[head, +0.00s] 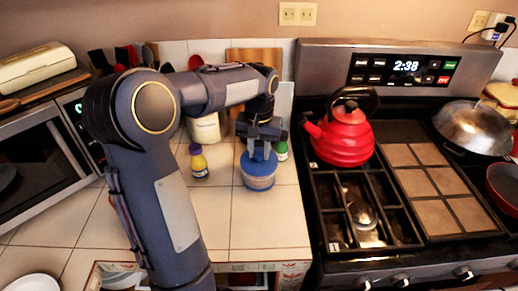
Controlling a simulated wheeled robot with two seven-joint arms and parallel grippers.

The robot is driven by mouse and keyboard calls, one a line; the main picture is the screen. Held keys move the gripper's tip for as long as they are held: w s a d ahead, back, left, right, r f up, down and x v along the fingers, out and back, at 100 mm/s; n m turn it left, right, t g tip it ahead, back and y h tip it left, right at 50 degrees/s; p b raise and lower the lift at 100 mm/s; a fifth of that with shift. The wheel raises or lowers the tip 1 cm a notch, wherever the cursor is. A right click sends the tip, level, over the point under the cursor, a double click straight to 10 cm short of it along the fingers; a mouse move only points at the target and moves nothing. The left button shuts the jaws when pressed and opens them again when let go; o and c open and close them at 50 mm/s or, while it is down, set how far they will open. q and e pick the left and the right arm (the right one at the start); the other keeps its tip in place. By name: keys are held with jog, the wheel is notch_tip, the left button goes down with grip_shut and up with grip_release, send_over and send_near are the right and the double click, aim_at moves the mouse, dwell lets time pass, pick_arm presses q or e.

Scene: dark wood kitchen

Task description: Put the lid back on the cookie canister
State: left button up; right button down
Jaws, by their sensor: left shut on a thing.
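The cookie canister (258,182) is a short round tan and blue jar standing on the tiled counter, left of the stove. Its blue lid (259,164) is over the canister's top, and I cannot tell whether it is fully seated. My left gripper (261,150) points down from above and is shut on the lid; its fingertips are hard to make out. My right gripper is not in view.
A yellow bottle with a purple cap (198,162) stands left of the canister. A green-capped jar (282,150) stands close behind it on the right. A white container (205,128) is farther back. The red kettle (342,135) sits on the stove. Counter in front is clear.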

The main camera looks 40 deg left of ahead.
pick_arm(q)
jog(key=o, duration=1)
jog(key=shift+o, duration=0.5)
jog(key=o, duration=0.4)
jog(key=shift+r, duration=0.1)
jog(key=shift+r+p, duration=3.2)
jog(key=shift+r, duration=0.25)
